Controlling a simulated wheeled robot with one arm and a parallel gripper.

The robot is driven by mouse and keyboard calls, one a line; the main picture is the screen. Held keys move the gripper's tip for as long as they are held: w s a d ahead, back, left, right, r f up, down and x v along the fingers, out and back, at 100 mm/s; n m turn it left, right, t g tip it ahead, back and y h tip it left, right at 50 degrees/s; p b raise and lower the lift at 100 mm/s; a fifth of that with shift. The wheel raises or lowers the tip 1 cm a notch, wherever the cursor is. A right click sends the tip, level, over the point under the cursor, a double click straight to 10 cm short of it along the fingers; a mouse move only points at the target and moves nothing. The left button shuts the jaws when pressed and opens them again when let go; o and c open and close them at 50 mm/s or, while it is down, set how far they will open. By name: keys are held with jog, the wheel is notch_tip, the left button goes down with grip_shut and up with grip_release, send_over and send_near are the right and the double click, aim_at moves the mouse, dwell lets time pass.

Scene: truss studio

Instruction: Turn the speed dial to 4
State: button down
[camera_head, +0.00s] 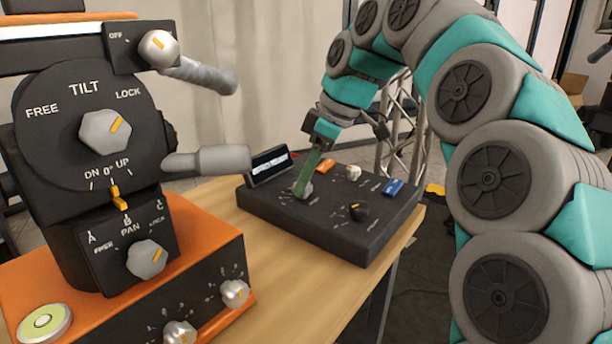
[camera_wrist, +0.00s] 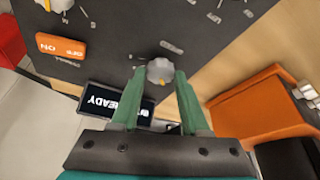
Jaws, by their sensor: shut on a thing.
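A dark control box (camera_head: 325,222) stands on the wooden table. A grey dial (camera_wrist: 164,69) with a yellow pointer mark sits on its top face, near the small display. My gripper (camera_head: 303,188) reaches down to this dial. In the wrist view its two green fingers (camera_wrist: 160,76) stand on either side of the dial and are shut on it. The scale around the dial is too small and partly hidden, so I cannot read its setting or confirm that it is the speed dial.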

dwell(0.3)
jog(key=shift+s+m+t, duration=0.1)
jog(key=shift+m+t, duration=0.2)
jog(key=shift+m, duration=0.4)
jog(key=m+t+h+b, duration=0.1)
jog(key=m, duration=0.3)
jog(key=shift+s, duration=0.1)
jog(key=m+h, duration=0.1)
jog(key=m, duration=0.2)
jog(key=m+t, duration=0.1)
jog(key=m, duration=0.2)
jog(key=shift+s+a+t+h, duration=0.1)
jog(key=shift+a+t+h, duration=0.1)
jog(key=shift+t+h, duration=0.15)
jog(key=shift+m, duration=0.3)
jog(key=shift+c, duration=2)
grip_release()
